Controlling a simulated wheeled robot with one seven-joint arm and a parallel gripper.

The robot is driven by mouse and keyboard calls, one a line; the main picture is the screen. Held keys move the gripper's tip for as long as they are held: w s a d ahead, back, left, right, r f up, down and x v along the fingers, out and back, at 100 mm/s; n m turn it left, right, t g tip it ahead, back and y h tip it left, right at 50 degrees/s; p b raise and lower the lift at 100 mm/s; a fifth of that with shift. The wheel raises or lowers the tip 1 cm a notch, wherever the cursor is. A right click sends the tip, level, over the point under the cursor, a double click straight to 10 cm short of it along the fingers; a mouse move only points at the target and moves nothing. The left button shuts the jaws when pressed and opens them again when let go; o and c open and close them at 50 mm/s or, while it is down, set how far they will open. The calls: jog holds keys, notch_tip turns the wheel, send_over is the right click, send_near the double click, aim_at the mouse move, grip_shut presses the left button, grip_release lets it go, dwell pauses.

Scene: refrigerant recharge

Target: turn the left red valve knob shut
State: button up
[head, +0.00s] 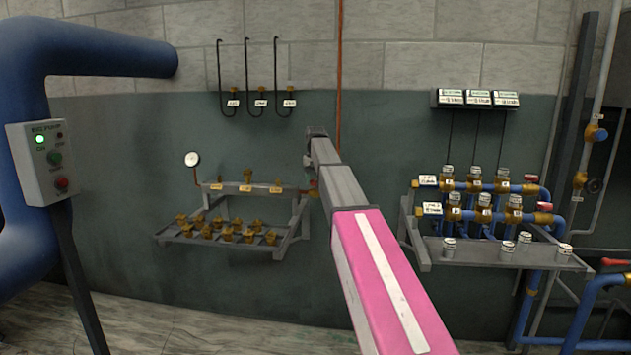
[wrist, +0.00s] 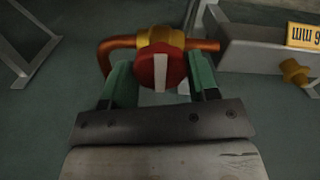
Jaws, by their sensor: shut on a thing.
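The red valve knob (wrist: 160,74) has a white stripe, which stands upright in the wrist view. It sits on a brass valve body (wrist: 160,36) on a copper pipe (wrist: 116,43). My gripper (wrist: 162,78) has one green finger on each side of the knob and is shut on it. In the head view my arm covers most of this spot, and only a small bit of red shows at the right end of the grey manifold (head: 250,188).
A grey shelf (head: 175,236) with several brass fittings is below the manifold. A pressure gauge (head: 191,159) stands at its left. A second rack (head: 500,252) with blue pipes and valves is at the right. A control box (head: 42,162) is at the far left.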

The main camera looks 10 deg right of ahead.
aim_at(315, 181)
jog(key=shift+m, duration=0.4)
jog(key=o, duration=0.9)
notch_tip(315, 181, up, 11)
jog(key=shift+f, duration=0.1)
dwell(0.4)
